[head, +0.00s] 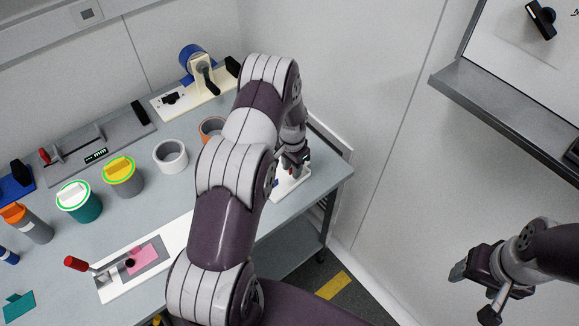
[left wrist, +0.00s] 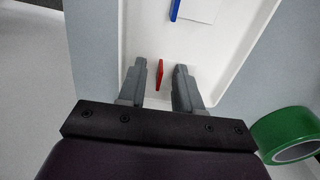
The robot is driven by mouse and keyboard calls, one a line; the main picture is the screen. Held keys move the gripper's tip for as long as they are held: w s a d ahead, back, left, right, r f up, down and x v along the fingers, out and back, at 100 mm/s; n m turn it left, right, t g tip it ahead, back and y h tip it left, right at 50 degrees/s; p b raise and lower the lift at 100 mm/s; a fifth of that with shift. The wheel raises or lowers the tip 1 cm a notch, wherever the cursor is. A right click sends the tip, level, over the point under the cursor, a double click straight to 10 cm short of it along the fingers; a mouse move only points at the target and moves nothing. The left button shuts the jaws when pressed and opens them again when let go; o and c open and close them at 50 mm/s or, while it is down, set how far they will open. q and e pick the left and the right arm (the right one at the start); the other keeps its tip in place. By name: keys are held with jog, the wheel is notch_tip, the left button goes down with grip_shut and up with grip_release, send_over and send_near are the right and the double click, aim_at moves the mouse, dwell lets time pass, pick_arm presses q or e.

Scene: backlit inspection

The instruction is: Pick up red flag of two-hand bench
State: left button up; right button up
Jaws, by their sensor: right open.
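In the left wrist view, a small red flag (left wrist: 159,74) stands upright, seen nearly edge-on, above a white tray (left wrist: 140,30). My left gripper (left wrist: 163,80) is open with one finger on each side of the flag, and a gap shows on both sides. In the head view, my left gripper (head: 293,163) is over the white tray (head: 291,190) at the bench's right end, and my arm and gripper hide much of that spot. My right gripper (head: 472,291) is open and empty, off the bench at the lower right.
On the bench (head: 228,200) are a white ring (head: 171,157), lidded pots (head: 78,201), and a red-handled clamp fixture (head: 112,290). A wall stands behind the bench.

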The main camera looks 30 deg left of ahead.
pick_arm(q)
jog(key=shift+w, duration=0.1)
grip_shut()
